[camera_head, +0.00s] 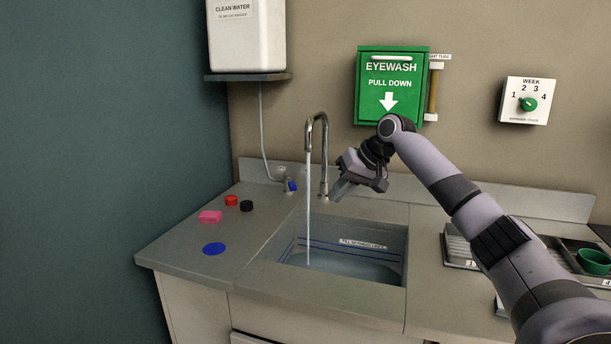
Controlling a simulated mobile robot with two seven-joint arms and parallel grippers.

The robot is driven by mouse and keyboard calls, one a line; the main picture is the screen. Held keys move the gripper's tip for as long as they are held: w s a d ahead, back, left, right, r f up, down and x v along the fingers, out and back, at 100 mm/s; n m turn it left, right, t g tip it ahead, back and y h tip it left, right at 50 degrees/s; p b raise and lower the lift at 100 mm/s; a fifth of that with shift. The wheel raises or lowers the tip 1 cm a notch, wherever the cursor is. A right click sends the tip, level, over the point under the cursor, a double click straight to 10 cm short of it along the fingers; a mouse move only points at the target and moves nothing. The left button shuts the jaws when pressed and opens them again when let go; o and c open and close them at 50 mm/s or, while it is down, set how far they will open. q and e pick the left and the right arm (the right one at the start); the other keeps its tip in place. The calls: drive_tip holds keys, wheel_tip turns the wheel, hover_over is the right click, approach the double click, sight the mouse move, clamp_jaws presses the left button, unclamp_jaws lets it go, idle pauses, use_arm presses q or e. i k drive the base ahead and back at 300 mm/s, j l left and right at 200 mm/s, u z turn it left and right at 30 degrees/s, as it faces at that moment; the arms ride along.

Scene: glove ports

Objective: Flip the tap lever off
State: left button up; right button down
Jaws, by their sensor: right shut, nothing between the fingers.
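The metal gooseneck tap (325,150) stands at the back of the sink (405,255), and a stream of water runs from its spout into the basin. A small blue-tipped lever (292,186) on a metal fitting sits on the counter left of the tap, where the thin hose from the tank comes down. My right gripper (339,191) is shut and empty, pointing down and left just right of the tap's upright pipe. The tap and water stream lie between it and the blue-tipped lever. My left gripper is not in view.
A green eyewash box (393,108) and a week dial (527,103) are on the back wall. The water tank (246,42) sits on a shelf. Red, black, pink and blue pieces lie on the left counter. Trays and a green cup (594,262) are at right.

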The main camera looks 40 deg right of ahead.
sight(292, 186)
drive_tip(key=i+l, duration=0.3)
drive_tip(key=l, duration=0.15)
drive_tip(key=i+l, duration=0.25)
drive_tip(key=l, duration=0.2)
